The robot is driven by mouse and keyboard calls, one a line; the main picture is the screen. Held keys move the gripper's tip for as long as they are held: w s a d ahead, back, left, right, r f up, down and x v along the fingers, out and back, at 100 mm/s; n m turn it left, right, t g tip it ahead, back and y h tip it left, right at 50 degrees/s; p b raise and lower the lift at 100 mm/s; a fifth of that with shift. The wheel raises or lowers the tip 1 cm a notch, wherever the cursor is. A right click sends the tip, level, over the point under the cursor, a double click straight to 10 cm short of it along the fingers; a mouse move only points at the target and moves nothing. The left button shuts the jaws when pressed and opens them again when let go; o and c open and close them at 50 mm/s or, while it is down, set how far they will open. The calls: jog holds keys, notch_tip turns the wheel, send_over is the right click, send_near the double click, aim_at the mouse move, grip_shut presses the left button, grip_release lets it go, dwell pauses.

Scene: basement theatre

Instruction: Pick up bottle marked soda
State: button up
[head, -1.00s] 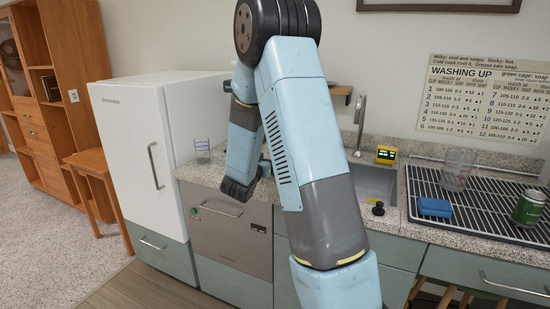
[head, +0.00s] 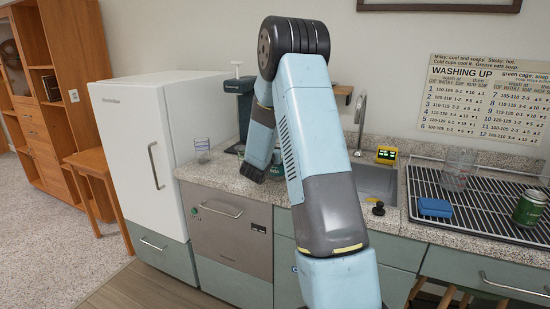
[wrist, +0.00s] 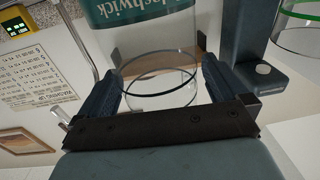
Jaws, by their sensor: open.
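A clear round vessel with a teal label (wrist: 140,14) fills the upper middle of the wrist view. Its label reads partly "...shwick", and I see no word "soda". Its clear part with a round rim shows between the two fingers of my gripper (wrist: 160,78), which are apart, one on each side. I cannot tell whether either finger touches it. In the head view my gripper (head: 252,173) is low over the counter, left of the sink. A small teal patch (head: 278,158) shows there, mostly hidden behind my arm.
A dark dispenser (head: 245,108) with a white top stands behind the arm. A clear glass (head: 202,150) is at the counter's left, beside the white fridge (head: 150,140). The sink (head: 375,182), yellow timer (head: 386,155), blue sponge (head: 435,207) and green can (head: 530,207) lie right.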

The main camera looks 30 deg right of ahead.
jog(key=shift+w+d, duration=0.45)
jog(key=shift+d, duration=0.1)
jog(key=shift+c, duration=0.2)
jog(key=c, duration=0.9)
jog(key=shift+c, duration=0.2)
